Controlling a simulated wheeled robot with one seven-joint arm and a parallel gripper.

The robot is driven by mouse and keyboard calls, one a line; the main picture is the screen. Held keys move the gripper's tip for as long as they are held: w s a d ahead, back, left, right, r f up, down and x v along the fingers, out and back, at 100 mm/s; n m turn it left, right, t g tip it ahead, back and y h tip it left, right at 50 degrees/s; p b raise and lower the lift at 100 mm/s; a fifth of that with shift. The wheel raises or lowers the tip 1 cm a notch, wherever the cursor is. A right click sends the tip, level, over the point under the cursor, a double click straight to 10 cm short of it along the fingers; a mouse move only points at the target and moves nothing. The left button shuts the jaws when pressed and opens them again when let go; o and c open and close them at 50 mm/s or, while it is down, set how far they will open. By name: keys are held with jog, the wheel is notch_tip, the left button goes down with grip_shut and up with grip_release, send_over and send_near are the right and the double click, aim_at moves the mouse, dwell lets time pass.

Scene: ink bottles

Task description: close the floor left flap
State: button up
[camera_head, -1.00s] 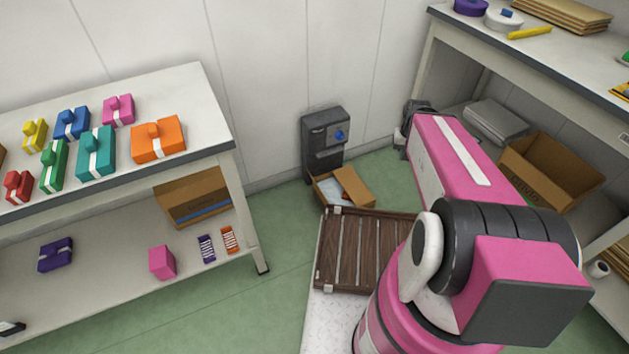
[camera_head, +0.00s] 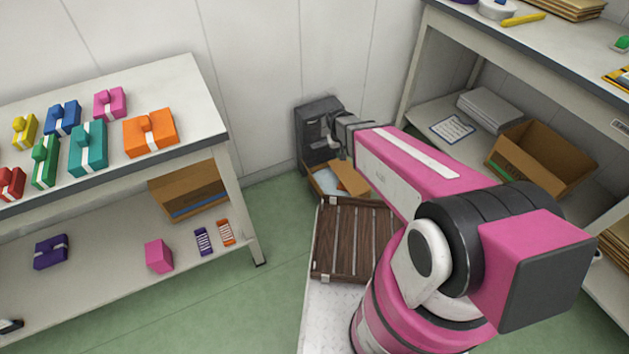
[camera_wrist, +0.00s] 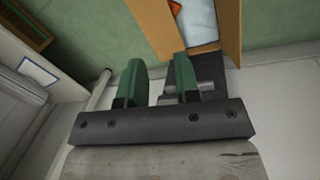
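A small open cardboard box (camera_head: 324,183) stands on the floor against the dark wall unit, with something pale inside. One flap (camera_head: 351,178) spreads out on its right. In the wrist view the box's inside shows a pale blue-white content (camera_wrist: 200,22), with a flap (camera_wrist: 153,28) on the left and another flap or side (camera_wrist: 231,28) on the right. I cannot tell which flap the task calls left. My gripper (camera_wrist: 158,68) has two green fingers apart, with nothing held between them. It is close to the box; contact is not visible. In the head view the fingertips are hard to make out.
The dark wall unit (camera_head: 312,128) stands right behind the box. A slatted brown wooden piece (camera_head: 350,240) lies in front of it. A workbench (camera_head: 215,150) stands left, and a shelf with a larger open box (camera_head: 540,160) stands right. Green floor is clear left of the wooden piece.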

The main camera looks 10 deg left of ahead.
jog(key=a+f+n+t, duration=0.1)
jog(key=a+f+n, duration=0.2)
jog(key=a+f, duration=0.95)
jog(key=shift+h, duration=0.5)
jog(key=x, duration=0.3)
jog(key=a+x, duration=0.1)
jog(key=x, duration=0.5)
jog(key=shift+w+a+f, duration=0.2)
jog(key=shift+f, duration=0.1)
grip_shut()
